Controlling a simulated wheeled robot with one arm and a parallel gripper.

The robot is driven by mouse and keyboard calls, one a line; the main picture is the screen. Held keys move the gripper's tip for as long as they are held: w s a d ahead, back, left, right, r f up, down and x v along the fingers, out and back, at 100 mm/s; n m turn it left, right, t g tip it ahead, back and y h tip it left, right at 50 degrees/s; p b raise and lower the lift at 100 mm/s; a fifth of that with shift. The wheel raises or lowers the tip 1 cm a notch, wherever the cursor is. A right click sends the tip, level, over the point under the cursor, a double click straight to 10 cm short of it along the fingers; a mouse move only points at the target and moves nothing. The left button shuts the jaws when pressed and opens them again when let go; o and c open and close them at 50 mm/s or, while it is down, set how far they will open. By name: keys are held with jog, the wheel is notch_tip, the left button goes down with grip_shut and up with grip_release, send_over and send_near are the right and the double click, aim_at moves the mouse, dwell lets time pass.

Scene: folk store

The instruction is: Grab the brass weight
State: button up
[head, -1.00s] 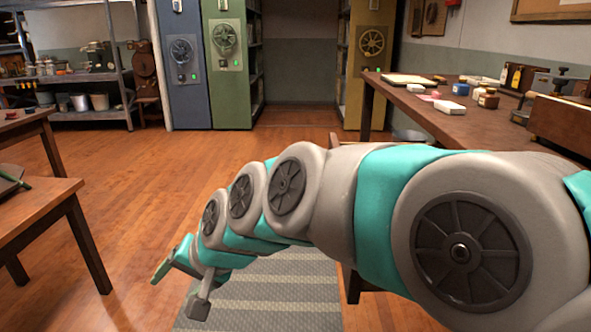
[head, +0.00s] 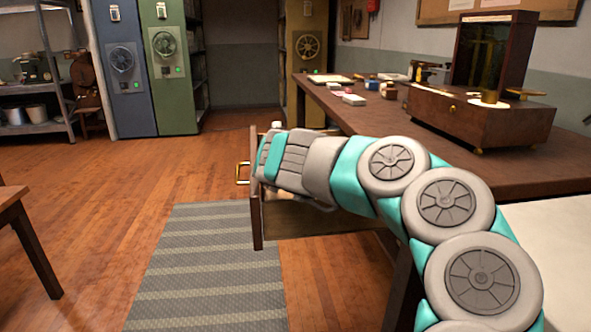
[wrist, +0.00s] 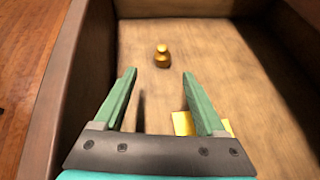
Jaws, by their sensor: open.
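The brass weight (wrist: 162,57) is a small golden piece with a knob on top. It stands upright on the floor of an open wooden drawer (wrist: 75,75) in the wrist view. My gripper (wrist: 158,75) is open and empty, its two green fingers pointing into the drawer. The weight lies beyond the fingertips, roughly in line with the gap between them, and is not touched. In the head view my arm reaches to the pulled-out drawer (head: 320,222), and the gripper and weight are hidden there.
A flat yellow piece (wrist: 184,123) lies in the drawer, partly behind the right finger. The drawer extends from the wooden workbench (head: 440,148), which carries a wooden box (head: 470,118) and several small items. A striped mat (head: 205,270) lies on the floor.

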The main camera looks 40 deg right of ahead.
jog(key=shift+x, duration=1.2)
jog(key=shift+s+d+p+x, duration=0.1)
jog(key=shift+d+p+x, duration=0.1)
jog(key=shift+x, duration=0.8)
jog(key=shift+s+d+p+x, duration=0.1)
jog(key=shift+s+p+x, duration=0.05)
jog(key=shift+x, duration=0.9)
jog(key=shift+w+d+f, duration=0.2)
jog(key=shift+w+f, duration=0.1)
jog(key=shift+w, duration=0.15)
jog(key=shift+c, duration=0.2)
grip_shut()
